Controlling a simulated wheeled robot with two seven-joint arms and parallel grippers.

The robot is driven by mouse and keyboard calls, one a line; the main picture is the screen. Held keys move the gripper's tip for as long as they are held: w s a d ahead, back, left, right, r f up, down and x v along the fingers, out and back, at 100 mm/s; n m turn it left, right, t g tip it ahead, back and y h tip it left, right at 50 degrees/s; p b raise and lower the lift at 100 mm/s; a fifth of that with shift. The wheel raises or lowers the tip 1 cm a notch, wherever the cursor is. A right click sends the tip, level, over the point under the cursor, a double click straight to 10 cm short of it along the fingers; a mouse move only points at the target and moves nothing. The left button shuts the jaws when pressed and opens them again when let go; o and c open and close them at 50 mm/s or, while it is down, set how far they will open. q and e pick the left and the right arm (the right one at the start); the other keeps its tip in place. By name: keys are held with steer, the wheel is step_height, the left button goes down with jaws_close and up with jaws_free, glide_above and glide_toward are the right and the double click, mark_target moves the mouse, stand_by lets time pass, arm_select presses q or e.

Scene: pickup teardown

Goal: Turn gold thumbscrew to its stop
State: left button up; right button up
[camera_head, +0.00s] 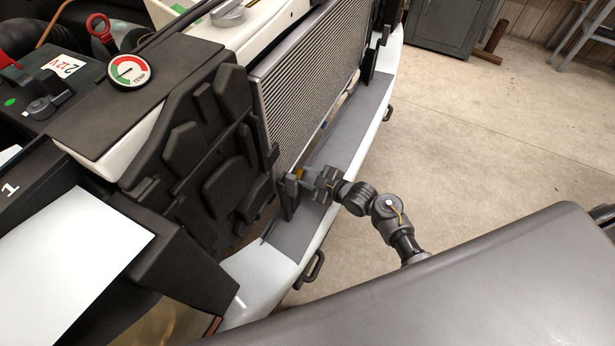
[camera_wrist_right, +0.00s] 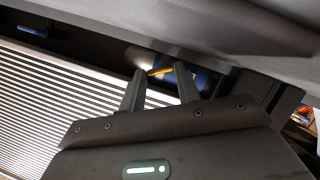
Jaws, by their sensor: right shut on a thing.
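The gold thumbscrew (camera_head: 298,173) is a small yellow spot at the lower front corner of the finned radiator (camera_head: 312,80) in the head view. My right gripper (camera_head: 304,174) reaches it from the right and is shut on it. In the right wrist view the gold thumbscrew (camera_wrist_right: 160,71) shows as a thin yellow piece between the fingertips of my right gripper (camera_wrist_right: 159,73). Most of the screw is hidden by the fingers, so its turn angle cannot be read. My left gripper is not in view.
A dark upright bracket (camera_head: 289,197) stands close beside the gripper, and the grey ledge (camera_head: 290,238) runs below. In the wrist view a dark beam (camera_wrist_right: 230,25) lies close above the fingertips. A round TEMP gauge (camera_head: 129,71) sits upper left.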

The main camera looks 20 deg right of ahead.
steer(key=shift+d+r+m+g+y+p, duration=0.1)
steer(key=shift+r+m+g+y+p, duration=0.15)
steer(key=shift+m+g+p, duration=0.4)
steer(key=shift+w+f+m+g+y+p, duration=0.1)
steer(key=shift+m+g+y+p, duration=0.2)
steer(key=shift+m+p, duration=0.45)
steer(key=shift+d+m+g+y, duration=0.1)
steer(key=shift+m+g+y, duration=0.2)
steer(key=shift+m, duration=0.3)
steer(key=o, duration=1)
steer(key=v, duration=1)
steer(key=shift+d, duration=0.35)
